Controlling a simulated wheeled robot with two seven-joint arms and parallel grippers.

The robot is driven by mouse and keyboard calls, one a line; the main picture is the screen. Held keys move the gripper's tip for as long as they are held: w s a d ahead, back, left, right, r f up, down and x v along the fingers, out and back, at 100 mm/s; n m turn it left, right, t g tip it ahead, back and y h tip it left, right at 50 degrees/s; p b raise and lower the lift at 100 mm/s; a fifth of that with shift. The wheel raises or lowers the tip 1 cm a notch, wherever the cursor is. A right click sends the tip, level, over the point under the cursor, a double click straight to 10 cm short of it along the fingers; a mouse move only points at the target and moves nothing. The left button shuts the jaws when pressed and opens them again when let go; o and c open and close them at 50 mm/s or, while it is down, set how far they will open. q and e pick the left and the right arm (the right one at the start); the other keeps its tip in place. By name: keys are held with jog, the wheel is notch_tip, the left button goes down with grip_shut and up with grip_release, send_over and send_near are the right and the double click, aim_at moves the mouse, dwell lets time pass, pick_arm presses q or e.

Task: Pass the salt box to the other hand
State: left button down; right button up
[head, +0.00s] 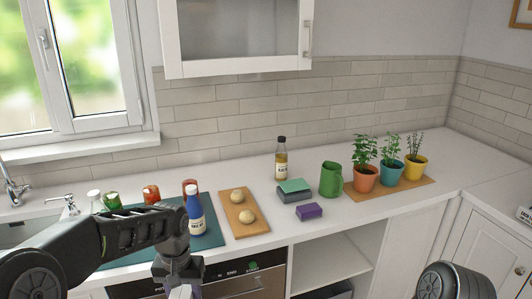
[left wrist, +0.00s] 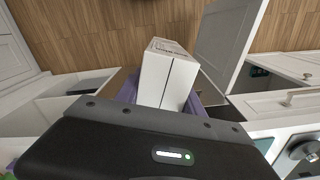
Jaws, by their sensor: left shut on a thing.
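The salt box is a white carton with dark print on one end. It shows best in the left wrist view (left wrist: 166,78), and only a small white part of it shows at the bottom edge of the head view (head: 181,292). My left gripper (head: 184,289) is shut on the box, with purple finger pads on both sides of it. It holds the box in front of the counter, above the wooden floor. My right gripper is out of the head view; only a dark rounded part of my right arm shows at the lower right.
The counter (head: 270,240) bears a blue bottle (head: 196,218), a wooden board (head: 240,228) with two round items, an oil bottle (head: 281,160), a green mug (head: 331,180), a purple block (head: 309,211) and potted herbs (head: 389,172). An open shelf (head: 325,262) lies below.

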pick_arm(q)
jog(key=shift+r, duration=0.1)
jog(key=d+r+m, duration=0.2)
jog(key=d+m, duration=0.2)
jog(key=d, duration=0.4)
jog(key=d+r+m, duration=0.3)
jog(key=d+m, duration=0.1)
jog(key=d, duration=0.5)
jog(key=shift+s, duration=0.25)
jog(key=shift+r, duration=0.1)
